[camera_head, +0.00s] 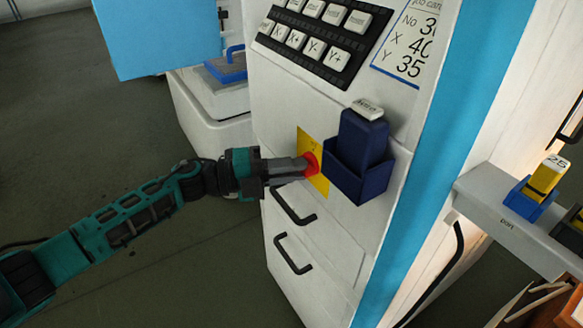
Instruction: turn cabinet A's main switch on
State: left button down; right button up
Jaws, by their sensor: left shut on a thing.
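A red rotary knob (313,162), which looks like the main switch, sits on a yellow plate (304,141) on the white cabinet's sloping front (290,95). My left gripper (303,166) reaches in from the left and is shut on the red knob. Its fingers cover part of the knob, so I cannot tell which position it is turned to. No letter A is readable on the cabinet. My right gripper is not in view.
A dark blue holder (358,170) with a blue block in it stands out just right of the knob. Above is a black key panel (315,45). Black drawer handles (293,255) are below.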

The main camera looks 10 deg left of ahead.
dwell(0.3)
pick_arm(q)
jog(key=c, duration=1.1)
grip_release()
jog(key=shift+a, duration=0.1)
jog(key=v, duration=1.3)
jog(key=shift+b, duration=0.4)
